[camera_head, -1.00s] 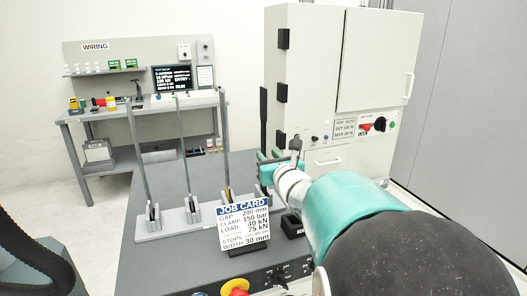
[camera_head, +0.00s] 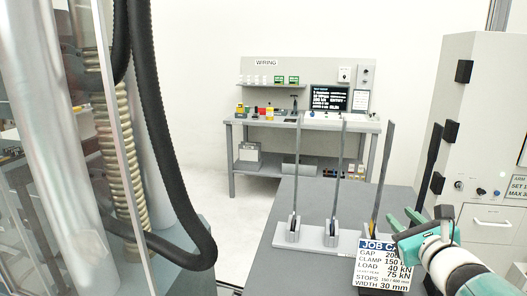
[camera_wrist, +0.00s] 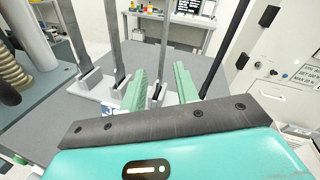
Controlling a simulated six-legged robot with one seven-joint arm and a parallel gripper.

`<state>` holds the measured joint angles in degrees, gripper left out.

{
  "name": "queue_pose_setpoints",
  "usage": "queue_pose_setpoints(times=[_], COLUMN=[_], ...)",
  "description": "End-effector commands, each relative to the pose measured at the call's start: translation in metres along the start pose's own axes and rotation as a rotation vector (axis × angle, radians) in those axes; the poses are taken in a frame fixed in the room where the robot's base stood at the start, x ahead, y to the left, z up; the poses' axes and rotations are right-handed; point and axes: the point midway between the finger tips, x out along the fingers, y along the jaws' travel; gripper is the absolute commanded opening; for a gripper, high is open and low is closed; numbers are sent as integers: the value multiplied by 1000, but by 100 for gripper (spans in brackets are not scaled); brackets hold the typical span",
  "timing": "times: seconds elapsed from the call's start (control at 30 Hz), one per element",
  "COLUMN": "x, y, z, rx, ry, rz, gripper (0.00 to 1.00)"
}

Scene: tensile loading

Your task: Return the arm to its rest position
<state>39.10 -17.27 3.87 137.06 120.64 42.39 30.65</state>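My gripper (camera_head: 408,222) is at the lower right of the head view, beside the job card (camera_head: 384,268) and in front of the grey cabinet. In the wrist view its two green fingers (camera_wrist: 159,92) stand apart with nothing between them. The job card is a white and blue sign on the dark table (camera_head: 318,198); my gripper covers part of its top right. Several upright grey strips stand in a pale rack (camera_head: 312,236) on the table, beyond the gripper.
A grey cabinet (camera_head: 489,120) stands at the right, close to my arm. A clear-walled machine (camera_head: 110,150) with a black hose (camera_head: 160,150) is at the left. A wiring bench (camera_head: 300,123) stands at the back. Open floor lies between machine and bench.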

Motion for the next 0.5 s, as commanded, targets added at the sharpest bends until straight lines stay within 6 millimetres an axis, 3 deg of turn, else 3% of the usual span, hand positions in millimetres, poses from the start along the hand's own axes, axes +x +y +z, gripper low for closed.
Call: queue_pose_setpoints(times=[0.03,0.2,0.5], x=[0,-12,-58], y=[23,92,183], z=[7,15,4], rx=[-91,-419,-1013], ry=[0,-2,-51], rz=[71,307,685], gripper=[31,31,31])
